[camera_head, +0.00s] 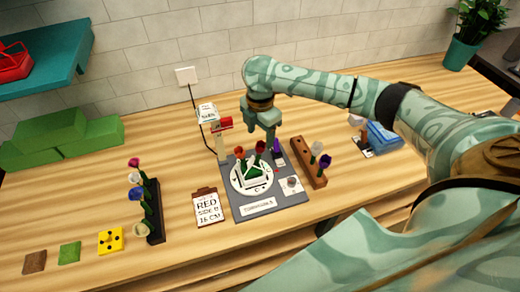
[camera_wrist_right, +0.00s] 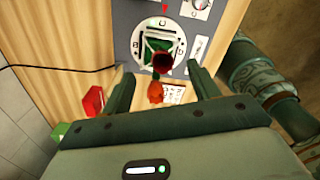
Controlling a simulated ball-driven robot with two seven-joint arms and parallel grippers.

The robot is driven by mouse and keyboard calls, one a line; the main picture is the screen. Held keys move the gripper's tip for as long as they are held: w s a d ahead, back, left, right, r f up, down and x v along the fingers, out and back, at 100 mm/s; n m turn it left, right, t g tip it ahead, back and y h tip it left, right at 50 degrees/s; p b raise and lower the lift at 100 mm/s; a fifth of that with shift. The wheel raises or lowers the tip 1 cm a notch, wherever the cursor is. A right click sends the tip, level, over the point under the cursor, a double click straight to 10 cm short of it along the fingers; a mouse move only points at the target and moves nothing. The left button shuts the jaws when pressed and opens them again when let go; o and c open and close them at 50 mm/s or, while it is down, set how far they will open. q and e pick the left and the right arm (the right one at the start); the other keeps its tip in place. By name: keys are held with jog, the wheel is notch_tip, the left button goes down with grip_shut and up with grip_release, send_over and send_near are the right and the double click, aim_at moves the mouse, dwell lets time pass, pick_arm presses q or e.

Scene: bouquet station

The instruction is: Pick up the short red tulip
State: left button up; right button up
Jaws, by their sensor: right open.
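I cannot tell for sure which is the short one. My right gripper (camera_head: 262,134) is open, pointing down just above and behind the blooms. In the right wrist view, a dark red bloom (camera_wrist_right: 163,63) is just beyond the fingertips, and an orange-red bloom (camera_wrist_right: 155,91) lies between the two fingers (camera_wrist_right: 161,80), touching neither visibly. The stems are mostly hidden. My left gripper is out of view.
A clipboard (camera_head: 207,206) reads "RED SIDE B 16 CM". A post with a red part (camera_head: 225,123) stands close left of my right gripper. A brown flower rack (camera_head: 308,163) is right, a dark one (camera_head: 155,212) left. Green blocks (camera_head: 62,140) lie at the back left.

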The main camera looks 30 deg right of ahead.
aim_at(260, 141)
notch_tip(260, 141, down, 4)
jog(key=shift+f+b, duration=0.2)
jog(key=shift+b, duration=0.2)
jog(key=shift+r, duration=0.1)
jog(key=c, duration=0.8)
jog(key=r, duration=0.2)
jog(key=r+p, duration=0.1)
jog(key=r, duration=0.1)
jog(key=d+r, duration=0.1)
jog(key=r, duration=0.1)
jog(key=shift+s+r+p, duration=0.15)
jog(key=shift+r+p, duration=0.25)
jog(key=s+a, duration=0.1)
jog(key=s, duration=0.3)
jog(key=s+a, duration=0.1)
jog(key=s, duration=0.4)
jog(key=s+a+p, duration=0.1)
jog(key=s, duration=0.3)
jog(key=shift+s, duration=0.35)
